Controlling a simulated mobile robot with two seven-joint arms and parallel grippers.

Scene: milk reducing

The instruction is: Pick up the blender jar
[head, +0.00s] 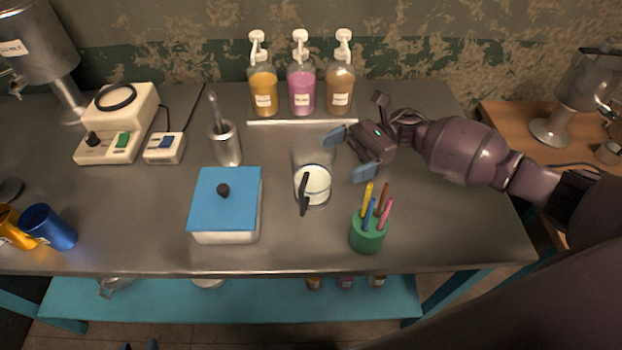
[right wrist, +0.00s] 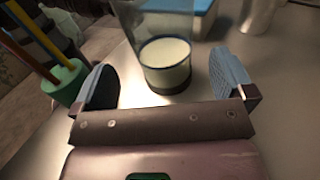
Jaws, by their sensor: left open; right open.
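The blender jar (head: 316,183) is clear, with white liquid low inside and a black handle facing the front of the table. It stands upright on the grey table. My right gripper (head: 349,155) is open just right of the jar, fingers pointing at it. In the right wrist view the jar (right wrist: 166,60) stands ahead, between the lines of the two open fingers (right wrist: 165,80), with nothing gripped. My left gripper (head: 140,346) shows only as blue fingertips at the bottom edge, apart and away from the jar.
A green pen cup (head: 367,236) stands close in front of the right gripper. A blue-lidded box (head: 226,205) and a metal cup (head: 225,145) are left of the jar. Pump bottles (head: 301,90) stand behind. The white blender base (head: 118,123) is far left.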

